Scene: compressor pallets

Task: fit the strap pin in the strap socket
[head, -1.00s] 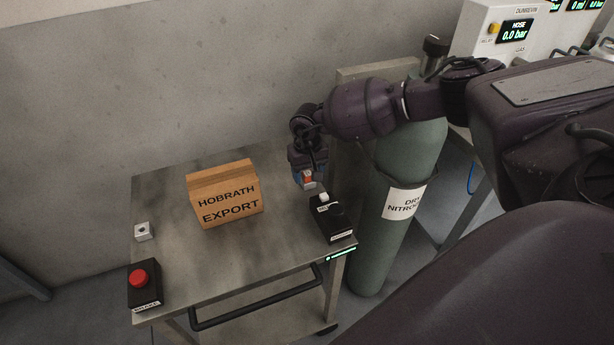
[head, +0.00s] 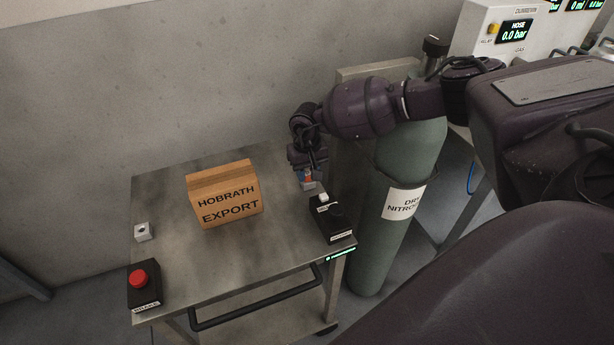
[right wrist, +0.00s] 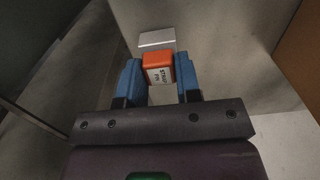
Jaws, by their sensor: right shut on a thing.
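The strap pin (right wrist: 158,68) is an orange block with a white printed label. My right gripper (right wrist: 160,80) is shut on it, with a blue finger on each side. In the head view this gripper (head: 309,178) holds the pin near the table's right side, behind the black switch box. A pale grey block (right wrist: 157,40) shows just beyond the pin in the right wrist view; I cannot tell whether it belongs to the pin. A small pale block with a dark hole (head: 143,231), possibly the strap socket, sits at the table's left edge. My left gripper is not in view.
A HOBRATH EXPORT carton (head: 225,196) stands mid-table (head: 265,255), between the pin and the holed block. A red-button box (head: 143,285) is at front left, the black switch box (head: 333,219) at front right. A green cylinder (head: 385,245) stands right of the table.

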